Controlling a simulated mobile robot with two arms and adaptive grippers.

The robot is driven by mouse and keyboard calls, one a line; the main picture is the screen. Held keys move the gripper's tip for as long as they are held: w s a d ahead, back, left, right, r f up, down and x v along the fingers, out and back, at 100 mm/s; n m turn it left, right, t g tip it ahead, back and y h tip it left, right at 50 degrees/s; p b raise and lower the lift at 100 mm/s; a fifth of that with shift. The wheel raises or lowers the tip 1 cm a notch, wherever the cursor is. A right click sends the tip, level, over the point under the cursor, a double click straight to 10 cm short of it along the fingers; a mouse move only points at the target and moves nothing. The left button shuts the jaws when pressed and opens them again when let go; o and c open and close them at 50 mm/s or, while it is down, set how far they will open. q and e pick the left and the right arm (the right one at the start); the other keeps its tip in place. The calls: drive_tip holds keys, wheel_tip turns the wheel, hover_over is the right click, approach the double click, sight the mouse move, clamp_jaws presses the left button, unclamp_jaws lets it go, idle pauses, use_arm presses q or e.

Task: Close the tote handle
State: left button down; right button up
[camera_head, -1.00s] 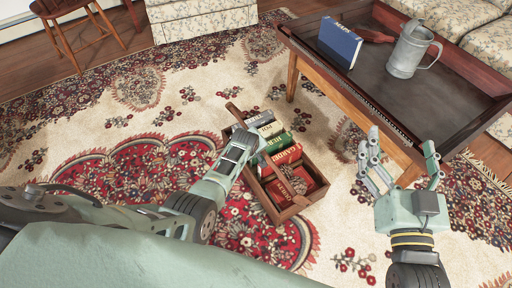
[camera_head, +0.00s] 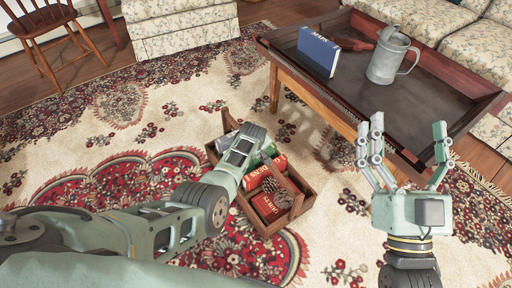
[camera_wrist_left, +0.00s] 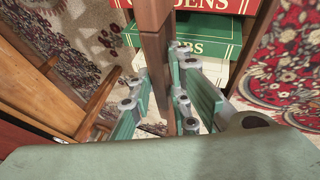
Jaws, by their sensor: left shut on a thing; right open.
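The tote is an open wooden box (camera_head: 288,222) on the rug, holding several books and a pinecone (camera_head: 283,194). Its wooden handle (camera_head: 286,181) shows beside the pinecone, partly hidden by my left arm. In the left wrist view, my left gripper (camera_wrist_left: 166,92) is shut on the wooden handle bar (camera_wrist_left: 154,45), with a finger on each side. My right gripper (camera_head: 408,150) is open and empty, fingers up, to the right of the tote.
A coffee table (camera_head: 345,105) with a raised rim stands behind the tote, carrying a blue book (camera_head: 319,52) and a metal pitcher (camera_head: 391,58). A wooden chair (camera_head: 45,28) and floral sofa (camera_head: 440,35) stand farther back. The rug left of the tote is clear.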

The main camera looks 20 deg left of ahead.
use_arm(q)
drive_tip(key=shift+w+d+r, duration=0.25)
drive_tip(key=shift+w+d, duration=0.05)
drive_tip(key=shift+w, duration=0.05)
drive_tip(key=c, duration=2)
unclamp_jaws()
drive_tip(key=shift+o, duration=1.4)
drive_tip(key=shift+f, duration=0.15)
drive_tip(key=shift+s, duration=0.1)
wheel_tip(320, 180, up, 10)
